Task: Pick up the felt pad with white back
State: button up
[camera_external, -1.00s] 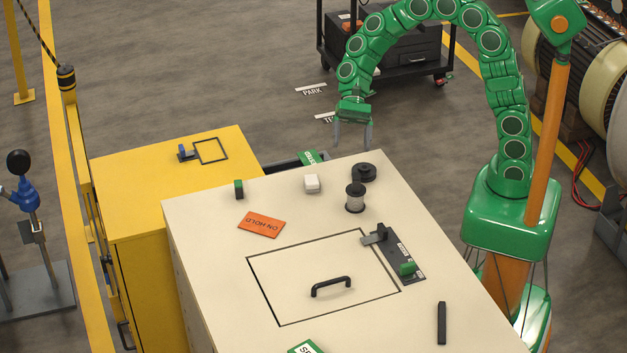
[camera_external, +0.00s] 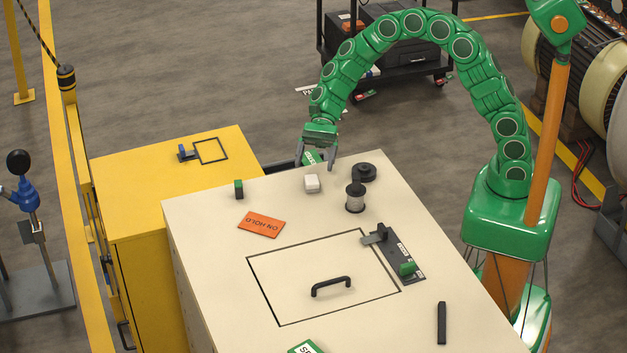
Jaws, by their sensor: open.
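A small white-topped block (camera_external: 312,183), which looks like the felt pad with white back, lies near the far edge of the cream cabinet top (camera_external: 210,270). My gripper (camera_external: 316,168) is open, fingers pointing down, close above and just behind the white block in the picture. Nothing is between the fingertips that I can see as held. Whether the fingers reach down beside the block cannot be told. A small block with a green face (camera_external: 239,189) sits to the left of it.
A black round part (camera_external: 364,172) and a dark spool-like part (camera_external: 355,198) stand close to the right. An orange ON HOLD card (camera_external: 262,225), a hatch handle (camera_external: 331,287), a latch plate (camera_external: 397,257) and a black bar (camera_external: 441,323) lie nearer. A yellow cabinet (camera_external: 125,210) adjoins at left.

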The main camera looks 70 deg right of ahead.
aim_at(312, 177)
jog(key=shift+s+x, duration=0.1)
jog(key=shift+x, duration=1.15)
jog(key=shift+s+x, duration=0.15)
jog(key=shift+x, duration=1.1)
jog(key=c, duration=1.1)
